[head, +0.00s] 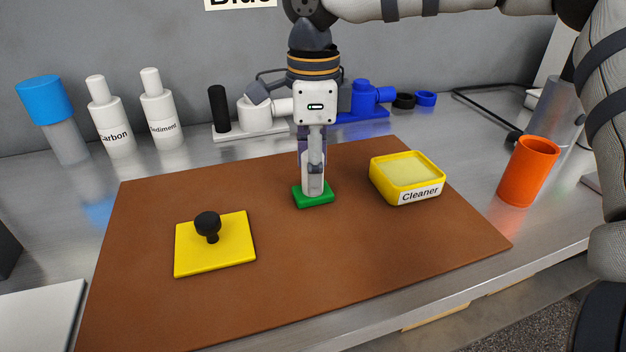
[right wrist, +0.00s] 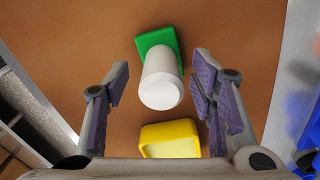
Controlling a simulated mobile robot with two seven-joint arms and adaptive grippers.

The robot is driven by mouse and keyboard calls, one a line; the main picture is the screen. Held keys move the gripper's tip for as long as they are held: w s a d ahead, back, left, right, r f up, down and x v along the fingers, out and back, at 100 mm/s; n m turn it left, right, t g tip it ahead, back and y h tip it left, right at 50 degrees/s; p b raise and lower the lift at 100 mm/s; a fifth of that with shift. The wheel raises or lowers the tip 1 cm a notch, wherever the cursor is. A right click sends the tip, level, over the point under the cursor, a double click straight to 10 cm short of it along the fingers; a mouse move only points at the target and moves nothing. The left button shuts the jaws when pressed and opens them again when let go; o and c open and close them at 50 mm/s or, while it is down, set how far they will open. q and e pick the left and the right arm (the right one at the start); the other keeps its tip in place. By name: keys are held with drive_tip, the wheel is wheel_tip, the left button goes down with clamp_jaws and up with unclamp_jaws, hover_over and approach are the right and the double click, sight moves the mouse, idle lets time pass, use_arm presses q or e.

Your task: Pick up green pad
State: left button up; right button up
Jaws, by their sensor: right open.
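The green pad (head: 325,199) lies on the brown mat near its middle. A white cylindrical handle rises from it, clear in the right wrist view (right wrist: 161,84), where the pad's green base (right wrist: 157,39) shows behind the handle. My right gripper (head: 314,180) points down right over the pad. In the right wrist view its two purple-lined fingers (right wrist: 160,75) are spread on either side of the handle, with gaps on both sides. In the head view the gripper hides most of the handle. My left gripper is not in view.
A yellow pad with a black knob (head: 215,257) lies left on the mat (head: 300,290). A yellow "Cleaner" tray (head: 378,186) stands close right. An orange cup (head: 527,172) is farther right. Bottles (head: 113,125) and a blue fitting (head: 362,100) line the back. The mat's front is clear.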

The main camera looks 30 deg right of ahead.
drive_tip(key=shift+f, duration=0.2)
drive_tip(key=shift+w, duration=0.1)
clamp_jaws()
